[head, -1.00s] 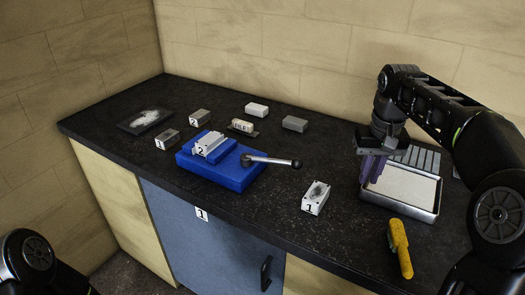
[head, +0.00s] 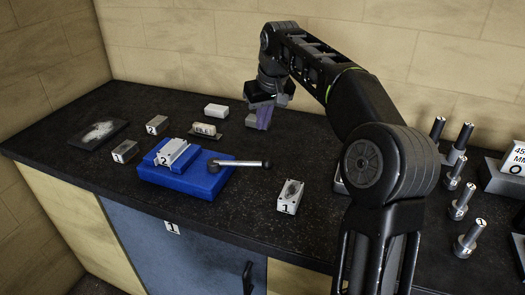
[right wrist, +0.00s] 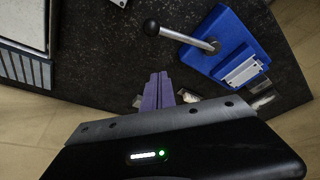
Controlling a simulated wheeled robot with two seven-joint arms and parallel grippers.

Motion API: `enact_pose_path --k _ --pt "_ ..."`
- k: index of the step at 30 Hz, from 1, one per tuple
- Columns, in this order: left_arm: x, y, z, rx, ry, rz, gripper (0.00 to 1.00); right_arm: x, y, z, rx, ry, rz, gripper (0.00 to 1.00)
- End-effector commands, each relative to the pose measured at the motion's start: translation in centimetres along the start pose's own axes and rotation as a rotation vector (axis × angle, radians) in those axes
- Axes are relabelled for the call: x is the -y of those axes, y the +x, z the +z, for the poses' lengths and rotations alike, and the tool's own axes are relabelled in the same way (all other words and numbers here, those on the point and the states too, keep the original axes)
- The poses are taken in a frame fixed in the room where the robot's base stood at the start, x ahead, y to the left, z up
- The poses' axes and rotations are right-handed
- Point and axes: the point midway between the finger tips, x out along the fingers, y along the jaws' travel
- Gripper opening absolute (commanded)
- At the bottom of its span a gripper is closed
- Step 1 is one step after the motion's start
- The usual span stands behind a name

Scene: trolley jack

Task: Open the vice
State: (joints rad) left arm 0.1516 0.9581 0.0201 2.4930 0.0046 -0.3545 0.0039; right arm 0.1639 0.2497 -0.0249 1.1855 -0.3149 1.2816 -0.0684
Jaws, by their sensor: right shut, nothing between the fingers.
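The vice (head: 205,184) has a blue body on the dark worktop. A light metal block marked 2 (head: 172,152) sits at its top; whether it is clamped is unclear. A silver handle (head: 235,163) with a dark knob sticks out to the right. In the right wrist view the vice (right wrist: 232,32) is upper right and its handle (right wrist: 185,37) points left. My right gripper (head: 264,122) has purple fingers, shut and empty, behind and above the knob, apart from it. Its fingers also show in the right wrist view (right wrist: 158,85). My left gripper is out of view.
Several small blocks and a dark plate (head: 98,134) lie left and behind. Metal pegs (head: 460,145) stand far right. In the right wrist view a tray (right wrist: 25,25) is upper left.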

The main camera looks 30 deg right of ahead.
Motion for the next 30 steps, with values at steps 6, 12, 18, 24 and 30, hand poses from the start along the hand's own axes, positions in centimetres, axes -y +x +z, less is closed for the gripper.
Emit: enact_pose_path --k 6,12,18,24,30 --pt "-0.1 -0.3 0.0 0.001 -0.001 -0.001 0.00 0.0 2.8 0.1 0.004 0.001 0.000 0.00" --pt "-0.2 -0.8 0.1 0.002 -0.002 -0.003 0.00 0.0 6.9 0.1 0.007 0.001 -0.001 0.00" --pt "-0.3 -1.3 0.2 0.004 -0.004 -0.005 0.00 -0.1 8.9 1.2 0.001 0.002 0.000 0.00" --pt "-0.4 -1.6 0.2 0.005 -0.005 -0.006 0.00 0.0 8.7 3.4 0.002 0.001 -0.001 0.00" --pt "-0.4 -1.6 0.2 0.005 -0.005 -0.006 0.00 0.0 8.7 4.0 0.001 0.001 0.000 0.00"
